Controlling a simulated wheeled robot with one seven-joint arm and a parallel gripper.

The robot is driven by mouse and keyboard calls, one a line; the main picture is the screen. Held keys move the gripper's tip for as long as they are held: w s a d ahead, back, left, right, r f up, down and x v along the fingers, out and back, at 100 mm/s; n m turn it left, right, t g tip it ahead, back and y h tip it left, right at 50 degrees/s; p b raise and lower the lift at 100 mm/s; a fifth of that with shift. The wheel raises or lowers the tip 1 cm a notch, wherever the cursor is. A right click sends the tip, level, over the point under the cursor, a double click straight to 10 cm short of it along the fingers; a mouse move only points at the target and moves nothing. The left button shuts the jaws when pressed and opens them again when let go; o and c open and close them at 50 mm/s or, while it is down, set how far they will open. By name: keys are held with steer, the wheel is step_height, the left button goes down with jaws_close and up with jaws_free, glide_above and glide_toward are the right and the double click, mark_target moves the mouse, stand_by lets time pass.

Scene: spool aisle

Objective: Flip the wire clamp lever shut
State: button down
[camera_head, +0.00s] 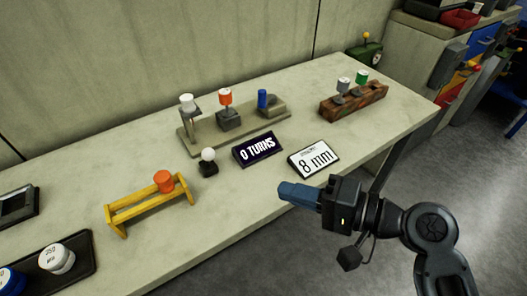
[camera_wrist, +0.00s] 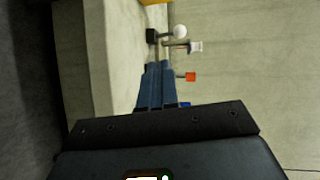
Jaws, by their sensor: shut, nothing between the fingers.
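A small black block with a white ball knob (camera_head: 208,156) stands on the bench in front of a grey base plate (camera_head: 184,142); it may be the clamp lever, but I cannot tell for sure. In the wrist view the white ball (camera_wrist: 180,31) sits beyond the fingertips, to the right of its black block (camera_wrist: 152,36). The plate carries a white-capped post (camera_head: 187,103), an orange-topped block (camera_head: 226,98) and a blue-topped piece (camera_head: 262,100). My gripper (camera_head: 283,190) is shut and empty near the bench's front edge, apart from all of these; its blue fingers show in the wrist view (camera_wrist: 157,66).
A "0 TURNS" display (camera_head: 258,149) and an "8 mm" sign (camera_head: 314,158) stand between my gripper and the plate. A yellow rack (camera_head: 150,205) with an orange knob is at left. A brown block (camera_head: 354,102) with knobs is at back right. The front middle of the bench is clear.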

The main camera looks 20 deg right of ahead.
mark_target(209, 159)
steer(key=shift+w+d+r+y, duration=0.5)
steer(key=shift+d+r, duration=0.15)
steer(key=shift+r, duration=0.1)
steer(key=x, duration=0.4)
steer(key=p+x, duration=0.1)
steer(key=x, duration=0.4)
steer(key=r+x, duration=0.1)
steer(key=x, duration=0.3)
steer(key=shift+w+a+f+p, duration=0.1)
steer(key=shift+w+a+p, duration=0.05)
steer(key=shift+a+p, duration=0.3)
steer(key=shift+w+r+g+p, duration=0.1)
steer(key=shift+r+g+p, duration=0.2)
steer(key=shift+p, duration=0.2)
